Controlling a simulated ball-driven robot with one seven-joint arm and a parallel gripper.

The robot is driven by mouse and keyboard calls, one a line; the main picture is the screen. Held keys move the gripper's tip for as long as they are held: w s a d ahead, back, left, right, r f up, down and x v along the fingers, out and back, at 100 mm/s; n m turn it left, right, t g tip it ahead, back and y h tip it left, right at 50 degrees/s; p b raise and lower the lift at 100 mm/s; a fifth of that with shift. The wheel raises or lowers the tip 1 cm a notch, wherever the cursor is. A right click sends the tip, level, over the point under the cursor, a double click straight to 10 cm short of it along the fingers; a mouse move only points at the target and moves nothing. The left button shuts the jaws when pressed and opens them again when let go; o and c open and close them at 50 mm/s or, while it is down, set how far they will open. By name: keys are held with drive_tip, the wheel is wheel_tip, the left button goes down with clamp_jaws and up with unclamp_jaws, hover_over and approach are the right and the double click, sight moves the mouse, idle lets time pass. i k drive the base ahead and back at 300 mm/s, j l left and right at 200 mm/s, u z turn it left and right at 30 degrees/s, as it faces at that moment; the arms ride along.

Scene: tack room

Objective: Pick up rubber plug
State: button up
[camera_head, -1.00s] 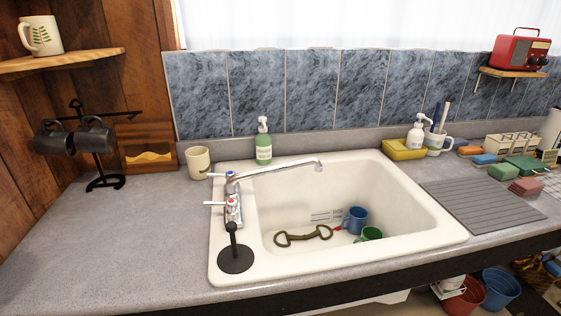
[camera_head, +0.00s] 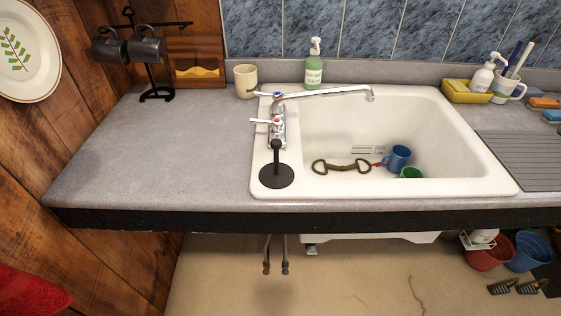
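A black rubber plug (camera_head: 277,174) with a flat round base and an upright stem stands on the left front rim of the white sink (camera_head: 508,183), just in front of the tap (camera_head: 277,125). Its disc rests on the rim and nothing covers it. My gripper is not in view, so its distance from the plug cannot be told.
A cream cup (camera_head: 246,81) and a green soap bottle (camera_head: 314,68) stand behind the sink. A horse bit (camera_head: 341,167), a blue mug (camera_head: 397,157) and a green mug (camera_head: 411,172) lie in the basin. The grey counter (camera_head: 160,150) left of the plug is clear.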

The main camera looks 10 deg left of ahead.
sight(276, 174)
drive_tip(key=i+l+u, duration=0.1)
drive_tip(key=i+l, duration=0.6)
drive_tip(key=l+u, duration=0.15)
drive_tip(key=u, duration=1.45)
